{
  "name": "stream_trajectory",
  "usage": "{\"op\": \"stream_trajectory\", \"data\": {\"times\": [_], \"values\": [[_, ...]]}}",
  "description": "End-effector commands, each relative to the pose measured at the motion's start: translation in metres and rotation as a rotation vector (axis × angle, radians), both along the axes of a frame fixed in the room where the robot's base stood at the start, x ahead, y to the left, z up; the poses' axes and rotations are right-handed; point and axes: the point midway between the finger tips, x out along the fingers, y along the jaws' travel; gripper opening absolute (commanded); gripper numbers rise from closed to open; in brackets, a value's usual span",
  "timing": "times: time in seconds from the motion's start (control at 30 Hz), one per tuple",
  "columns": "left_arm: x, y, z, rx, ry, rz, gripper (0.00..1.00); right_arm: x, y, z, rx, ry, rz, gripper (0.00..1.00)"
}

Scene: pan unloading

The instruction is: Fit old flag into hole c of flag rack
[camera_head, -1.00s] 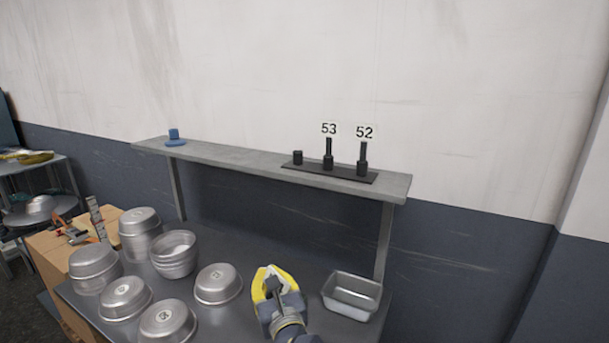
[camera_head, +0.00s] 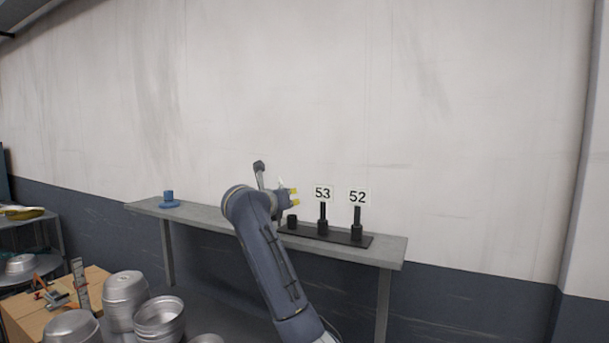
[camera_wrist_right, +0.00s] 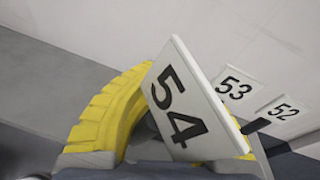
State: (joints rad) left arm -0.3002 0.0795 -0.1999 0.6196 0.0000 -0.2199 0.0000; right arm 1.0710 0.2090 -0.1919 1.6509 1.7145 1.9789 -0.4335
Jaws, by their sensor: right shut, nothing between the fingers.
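The black flag rack (camera_head: 335,236) stands on the grey shelf. Its middle socket holds white flag 53 (camera_head: 323,193) and its right socket holds flag 52 (camera_head: 357,197); both also show in the right wrist view. The short left socket (camera_head: 292,222) shows no flag in it. My right gripper (camera_head: 294,196), yellow-fingered, is shut just above that left socket. White flag 54 (camera_wrist_right: 178,100) is tilted at the fingers, in front of them in the right wrist view; its lower pole and any grip on it are hidden. Hole letters are not readable. My left gripper is out of view.
The grey shelf (camera_head: 215,217) runs along the wall, with a blue item (camera_head: 169,199) at its left end. Metal pans (camera_head: 125,298) stand below at lower left, beside a cardboard box (camera_head: 25,318). The shelf between blue item and rack is clear.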

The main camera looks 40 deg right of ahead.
Motion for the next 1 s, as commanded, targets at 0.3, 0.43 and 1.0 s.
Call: {"op": "stream_trajectory", "data": {"times": [0.3, 0.43, 1.0], "values": [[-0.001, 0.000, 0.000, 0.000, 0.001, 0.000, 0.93, 0.023, -0.055, 0.043, -0.002, 0.071, -0.211, 0.00], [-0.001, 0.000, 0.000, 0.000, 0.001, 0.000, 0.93, 0.027, -0.065, 0.051, -0.002, 0.088, -0.252, 0.00], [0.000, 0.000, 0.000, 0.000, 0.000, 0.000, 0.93, 0.030, -0.073, 0.052, -0.001, 0.107, -0.294, 0.00]]}}
